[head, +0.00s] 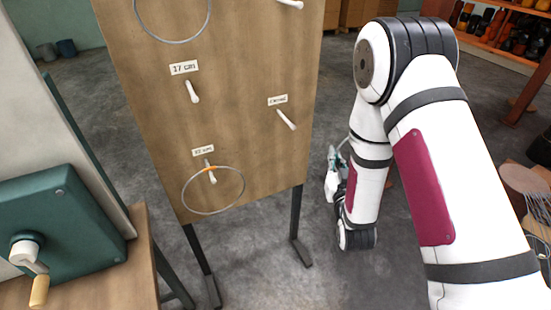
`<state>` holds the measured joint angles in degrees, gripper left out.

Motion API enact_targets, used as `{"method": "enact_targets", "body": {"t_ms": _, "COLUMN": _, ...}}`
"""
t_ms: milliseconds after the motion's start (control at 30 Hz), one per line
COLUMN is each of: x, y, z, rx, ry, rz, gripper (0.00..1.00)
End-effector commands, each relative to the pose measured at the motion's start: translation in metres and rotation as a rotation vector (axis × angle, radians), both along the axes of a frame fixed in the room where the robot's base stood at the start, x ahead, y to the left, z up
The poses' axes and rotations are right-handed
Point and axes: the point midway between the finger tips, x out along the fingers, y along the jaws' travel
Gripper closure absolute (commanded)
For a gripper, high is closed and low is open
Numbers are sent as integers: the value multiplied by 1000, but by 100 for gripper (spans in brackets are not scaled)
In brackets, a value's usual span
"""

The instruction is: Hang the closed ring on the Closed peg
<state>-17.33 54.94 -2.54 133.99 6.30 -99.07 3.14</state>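A wooden board (240,70) on dark legs carries several white pegs. The Closed peg (286,119) is at the right of the board, below its small label (277,100), and is bare. Another thin ring (150,31) shows at the top, cut by the frame edge. I cannot tell which ring is the closed one. My gripper (333,186) is right of the board, low and apart from it, partly hidden by my arm; its fingers are unclear.
The 17 cm peg (193,92) is bare. A bench (105,285) with a green cranked machine (60,225) stands at the left. Grey floor lies open around the board's legs.

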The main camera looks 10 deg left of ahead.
Motion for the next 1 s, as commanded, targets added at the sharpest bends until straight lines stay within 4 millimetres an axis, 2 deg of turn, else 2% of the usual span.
{"method": "enact_targets", "body": {"t_ms": 33, "x": 13, "y": 20, "z": -11, "rx": -1, "ry": -6, "rz": 28, "gripper": 100}}
{"method": "enact_targets", "body": {"t_ms": 100, "x": 22, "y": 45, "z": -18, "rx": -3, "ry": -9, "rz": 59, "gripper": 100}}
{"method": "enact_targets", "body": {"t_ms": 300, "x": 36, "y": 111, "z": -34, "rx": -6, "ry": -10, "rz": 143, "gripper": 100}}
{"method": "enact_targets", "body": {"t_ms": 400, "x": 37, "y": 138, "z": -39, "rx": -6, "ry": -10, "rz": 178, "gripper": 100}}
{"method": "enact_targets", "body": {"t_ms": 500, "x": 36, "y": 157, "z": -42, "rx": -4, "ry": -9, "rz": 201, "gripper": 100}}
{"method": "enact_targets", "body": {"t_ms": 700, "x": 34, "y": 174, "z": -44, "rx": -3, "ry": -7, "rz": 223, "gripper": 100}}
{"method": "enact_targets", "body": {"t_ms": 1000, "x": 46, "y": 182, "z": -43, "rx": -3, "ry": -8, "rz": 224, "gripper": 100}}
